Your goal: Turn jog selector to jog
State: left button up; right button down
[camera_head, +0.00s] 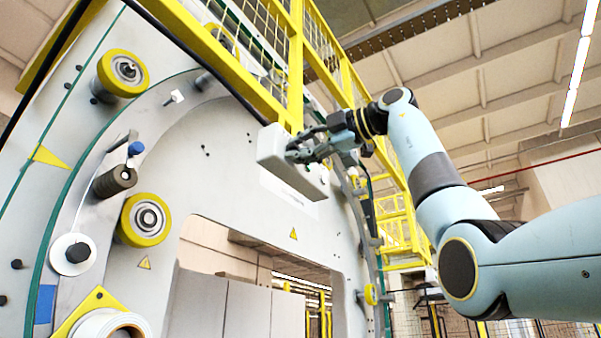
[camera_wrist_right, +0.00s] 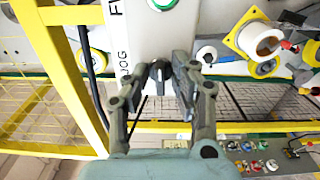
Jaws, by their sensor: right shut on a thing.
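The white control box (camera_head: 268,150) is mounted on the front of the big ring-shaped machine; in the wrist view its white face (camera_wrist_right: 135,35) carries dark lettering, with "JOG" readable beside the fingers. The jog selector (camera_wrist_right: 160,72) is a small dark knob on this face, partly hidden between the fingers. Which way it points cannot be told. My right gripper (camera_head: 303,152) reaches the box from the right. In the wrist view its two fingers (camera_wrist_right: 163,82) stand on either side of the knob and are shut on it. My left gripper is not in view.
A yellow rail frame (camera_head: 296,60) runs just above and behind the box. A black cable (camera_head: 200,62) leads down to the box. Yellow rollers (camera_head: 122,73) sit on the machine face at left. A panel of coloured buttons (camera_wrist_right: 255,160) shows in the wrist view.

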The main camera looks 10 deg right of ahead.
jog(key=shift+m, duration=0.5)
jog(key=c, duration=1.4)
grip_release()
jog(key=shift+w, duration=0.1)
jog(key=shift+d, duration=0.1)
jog(key=v, duration=1.2)
